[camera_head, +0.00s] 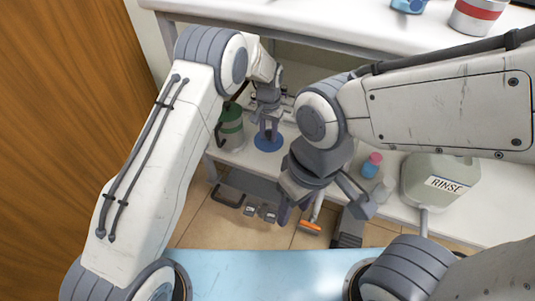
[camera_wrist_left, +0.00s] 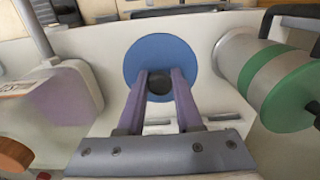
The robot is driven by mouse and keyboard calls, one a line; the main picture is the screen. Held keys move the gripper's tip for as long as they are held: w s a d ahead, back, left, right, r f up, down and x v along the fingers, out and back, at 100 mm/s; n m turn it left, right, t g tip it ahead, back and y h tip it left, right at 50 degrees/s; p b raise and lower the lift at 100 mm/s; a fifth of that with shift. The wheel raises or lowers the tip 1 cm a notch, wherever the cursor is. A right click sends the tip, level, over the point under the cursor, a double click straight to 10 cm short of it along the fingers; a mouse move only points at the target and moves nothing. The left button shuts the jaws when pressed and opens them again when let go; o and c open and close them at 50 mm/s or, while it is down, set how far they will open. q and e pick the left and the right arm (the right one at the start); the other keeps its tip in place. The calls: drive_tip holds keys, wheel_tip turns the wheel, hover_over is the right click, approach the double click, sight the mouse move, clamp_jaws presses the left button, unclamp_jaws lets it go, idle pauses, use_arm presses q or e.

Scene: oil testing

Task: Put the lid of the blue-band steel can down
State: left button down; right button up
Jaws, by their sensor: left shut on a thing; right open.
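The blue round lid (camera_head: 268,143) is at the white lower bench, right of a green-band can. My left gripper (camera_head: 267,131) is above it, shut on its dark knob. In the left wrist view the lid (camera_wrist_left: 160,50) faces the camera, flat to the bench, with the knob between the fingertips (camera_wrist_left: 159,85). I cannot tell whether it touches the bench. My right gripper (camera_head: 322,205) is open and empty, in front of the bench. I cannot identify the blue-band steel can; a blue object (camera_head: 408,5) is cut off at the top edge.
The green-band steel can (camera_head: 230,128) stands close left of the lid; it also shows in the wrist view (camera_wrist_left: 275,80). A red-band can (camera_head: 478,15) is on the upper shelf. A pink-capped bottle (camera_head: 372,165) and a RINSE container (camera_head: 437,180) stand on the bench to the right.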

use_arm(q)
wheel_tip(320, 180, down, 9)
drive_tip(key=b, duration=0.3)
drive_tip(key=shift+f, duration=0.15)
drive_tip(key=c, duration=0.6)
unclamp_jaws()
wheel_tip(320, 180, up, 7)
drive_tip(key=p, duration=0.2)
drive_tip(key=shift+a+f+p, duration=0.1)
drive_tip(key=shift+f+p, duration=0.05)
drive_tip(key=shift+p, duration=0.15)
drive_tip(key=shift+r, duration=0.65)
